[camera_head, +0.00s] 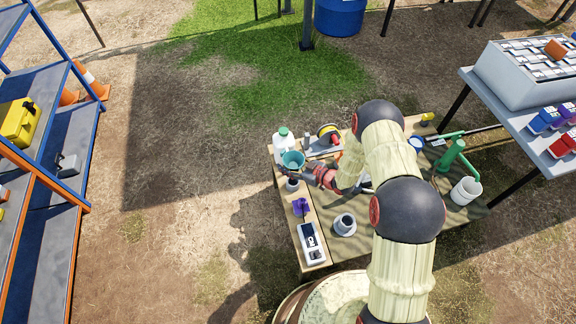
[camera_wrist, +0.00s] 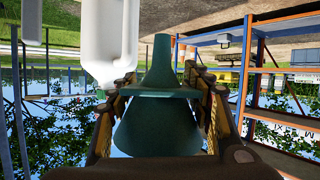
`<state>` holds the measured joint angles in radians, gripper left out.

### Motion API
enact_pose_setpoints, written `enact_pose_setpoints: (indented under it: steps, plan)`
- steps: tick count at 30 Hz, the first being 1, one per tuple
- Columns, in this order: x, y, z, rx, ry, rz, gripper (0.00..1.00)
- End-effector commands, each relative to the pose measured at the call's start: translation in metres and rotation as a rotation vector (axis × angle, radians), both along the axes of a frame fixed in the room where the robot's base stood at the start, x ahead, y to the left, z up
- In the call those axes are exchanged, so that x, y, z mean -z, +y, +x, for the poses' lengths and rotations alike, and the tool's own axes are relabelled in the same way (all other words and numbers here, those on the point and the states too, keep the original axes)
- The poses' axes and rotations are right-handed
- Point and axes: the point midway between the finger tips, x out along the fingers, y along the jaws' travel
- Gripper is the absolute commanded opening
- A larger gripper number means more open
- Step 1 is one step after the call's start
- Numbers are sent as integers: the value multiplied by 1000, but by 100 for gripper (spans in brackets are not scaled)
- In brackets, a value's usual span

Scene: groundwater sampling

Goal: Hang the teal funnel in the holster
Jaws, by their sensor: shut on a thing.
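The teal funnel (camera_head: 292,160) is at the left edge of the wooden table, its wide mouth facing up. My gripper (camera_head: 309,170) is shut on it from the right. In the wrist view the funnel (camera_wrist: 158,108) sits between the two fingers of my gripper (camera_wrist: 162,88), and the picture is upside down, with the narrow spout toward the top. A small grey ring-like part (camera_head: 291,185) shows just below the funnel in the head view. I cannot tell whether it is the holster, or whether the funnel touches anything beneath it.
A white bottle (camera_head: 280,143) with a green cap stands close behind the funnel; it also shows close by in the wrist view (camera_wrist: 108,35). A purple item (camera_head: 300,207), a handheld meter (camera_head: 311,243) and a grey cup (camera_head: 344,224) are on the table's near side.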

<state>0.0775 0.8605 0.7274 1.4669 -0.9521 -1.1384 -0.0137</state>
Motion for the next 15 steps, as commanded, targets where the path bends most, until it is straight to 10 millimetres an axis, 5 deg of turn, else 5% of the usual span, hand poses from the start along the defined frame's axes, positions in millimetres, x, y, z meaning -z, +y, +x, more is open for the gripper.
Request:
enact_pose_setpoints:
  steps: [15]
  plan:
    - [10, 0, 0, 2, -1, 2, 25]
